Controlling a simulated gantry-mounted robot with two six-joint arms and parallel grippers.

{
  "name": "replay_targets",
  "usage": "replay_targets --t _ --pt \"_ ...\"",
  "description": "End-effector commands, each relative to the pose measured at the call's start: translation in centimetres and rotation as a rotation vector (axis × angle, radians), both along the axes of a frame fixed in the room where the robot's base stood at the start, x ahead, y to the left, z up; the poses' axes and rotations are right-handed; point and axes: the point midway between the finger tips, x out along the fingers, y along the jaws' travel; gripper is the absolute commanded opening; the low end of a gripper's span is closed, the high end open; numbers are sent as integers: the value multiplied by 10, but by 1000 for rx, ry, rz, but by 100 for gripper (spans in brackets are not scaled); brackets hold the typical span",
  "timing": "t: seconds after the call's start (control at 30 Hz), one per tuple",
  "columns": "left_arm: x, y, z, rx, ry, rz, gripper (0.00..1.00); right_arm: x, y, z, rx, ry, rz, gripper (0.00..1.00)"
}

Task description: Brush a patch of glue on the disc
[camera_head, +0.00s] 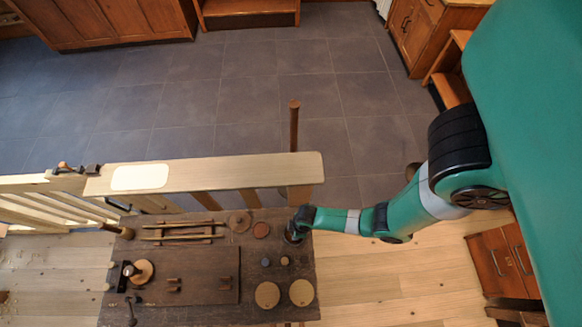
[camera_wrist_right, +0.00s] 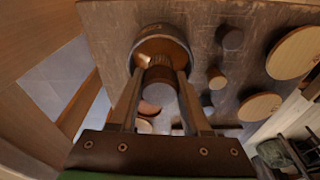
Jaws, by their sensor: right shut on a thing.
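My right gripper (camera_head: 293,236) is at the right edge of the dark workbench in the head view. In the right wrist view the right gripper (camera_wrist_right: 160,92) is shut on a dark cylindrical handle (camera_wrist_right: 159,82), apparently a brush. The bristle-like end points into or over a round brown pot (camera_wrist_right: 163,42); whether it touches glue is hidden. Two pale wooden discs lie on the bench near its front right corner, a left disc (camera_head: 267,295) and a right disc (camera_head: 302,292). Both look bare. My left gripper is out of view.
The workbench (camera_head: 275,320) also holds a dark peg (camera_head: 265,262), a tan peg (camera_head: 285,260), a brown round dish (camera_head: 261,230) and a dark board (camera_head: 205,262). A pale beam (camera_head: 230,172) runs along the far side.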

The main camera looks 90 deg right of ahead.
Motion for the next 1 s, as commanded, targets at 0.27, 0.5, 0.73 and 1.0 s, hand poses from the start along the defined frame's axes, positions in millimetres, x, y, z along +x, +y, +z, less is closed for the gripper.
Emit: replay_targets --t 0.27,0.5,0.73,1.0 --pt "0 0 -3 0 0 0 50 0 0 -3 0 0 0 3" --pt "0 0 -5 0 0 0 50 0 0 -6 0 0 0 3" --pt "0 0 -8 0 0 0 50 0 0 -9 0 0 0 3" --pt "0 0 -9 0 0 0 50 0 0 -10 0 0 0 3"
